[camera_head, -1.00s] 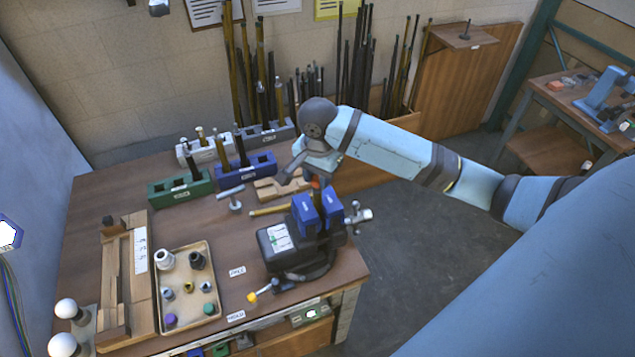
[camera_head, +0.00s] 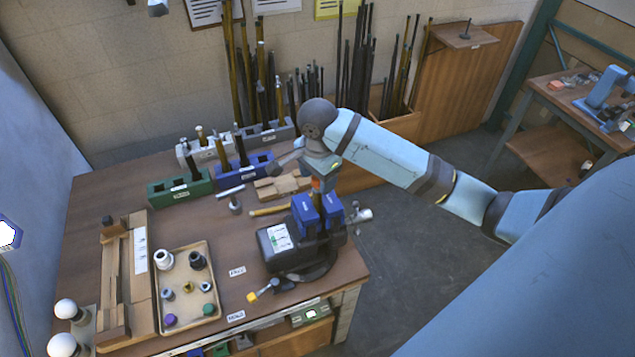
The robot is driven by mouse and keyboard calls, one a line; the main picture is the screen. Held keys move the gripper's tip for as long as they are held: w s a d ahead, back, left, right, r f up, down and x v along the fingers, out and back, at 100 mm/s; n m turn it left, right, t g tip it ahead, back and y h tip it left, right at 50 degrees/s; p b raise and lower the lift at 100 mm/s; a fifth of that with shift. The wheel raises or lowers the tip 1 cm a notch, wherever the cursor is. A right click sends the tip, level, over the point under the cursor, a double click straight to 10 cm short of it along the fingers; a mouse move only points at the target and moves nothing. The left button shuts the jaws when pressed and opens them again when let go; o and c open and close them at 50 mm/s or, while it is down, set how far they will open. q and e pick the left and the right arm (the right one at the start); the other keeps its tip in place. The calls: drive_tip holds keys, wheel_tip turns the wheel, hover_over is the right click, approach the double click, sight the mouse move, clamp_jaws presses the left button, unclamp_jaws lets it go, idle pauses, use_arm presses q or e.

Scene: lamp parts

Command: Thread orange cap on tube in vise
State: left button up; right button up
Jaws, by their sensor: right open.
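The vise (camera_head: 297,246) with blue jaws (camera_head: 306,214) stands at the right front of the table. A small orange cap (camera_head: 316,184) shows just above the jaws, under my right gripper. The tube is mostly hidden by the jaws and the gripper; I cannot tell how the cap sits on it. My right gripper (camera_head: 317,174) is open and points down right over the cap; its fingertips are small and partly hidden, so contact is unclear. My left gripper is not in view.
A tray (camera_head: 212,262) with rings and coloured caps lies left of the vise. Green (camera_head: 181,189) and blue (camera_head: 244,171) holder blocks stand behind it. A wooden rack (camera_head: 140,290) is at the left. Some tabletop between tray and vise is clear.

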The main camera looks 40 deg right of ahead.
wheel_tip(320, 180, up, 14)
drive_tip(key=s+a+f+n+t+y, duration=0.1)
drive_tip(key=a+f+n+t+y, duration=0.2)
drive_tip(key=a+f, duration=0.5)
drive_tip(key=s+a+f+n+t+y, duration=0.1)
drive_tip(key=a+f+n+t+y, duration=0.15)
drive_tip(key=f+n, duration=0.65)
drive_tip(key=s+f+n+t+h, duration=0.2)
drive_tip(key=s+f+n+t, duration=0.3)
drive_tip(key=s+f, duration=1)
drive_tip(key=shift+s+a+f+n, duration=0.25)
drive_tip(key=shift+s+n, duration=0.45)
drive_tip(key=shift+n, duration=0.3)
drive_tip(key=shift+d+r+h, duration=0.1)
drive_tip(key=shift+h, duration=0.15)
